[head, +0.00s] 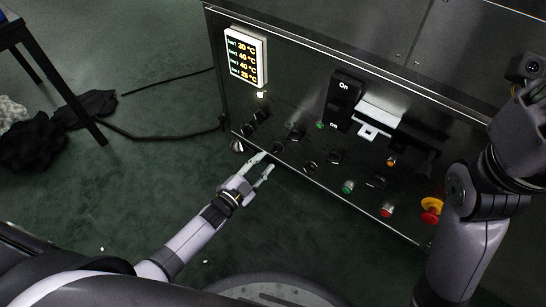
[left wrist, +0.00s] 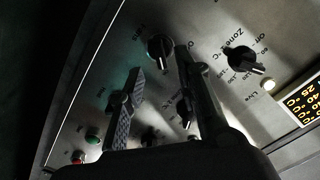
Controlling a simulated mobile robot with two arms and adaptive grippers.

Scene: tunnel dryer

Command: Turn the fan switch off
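The dryer's dark control panel (head: 300,110) carries several black rotary knobs, among them one at the lower left (head: 278,146) and one further right (head: 310,166). I cannot read which is the fan switch. My left gripper (head: 263,165) is open and empty, its fingertips in front of the panel's lower edge, near these knobs. In the left wrist view its two fingers (left wrist: 160,64) stand apart, with a black knob (left wrist: 160,47) beyond their tips and another knob (left wrist: 184,110) partly hidden behind a finger. Contact cannot be told. My right arm shows at the right; its gripper does not.
A large On/Off switch (head: 343,100), a temperature display (head: 245,57), green (head: 347,187) and red (head: 387,210) buttons and a red-and-yellow emergency stop (head: 432,210) are on the panel.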

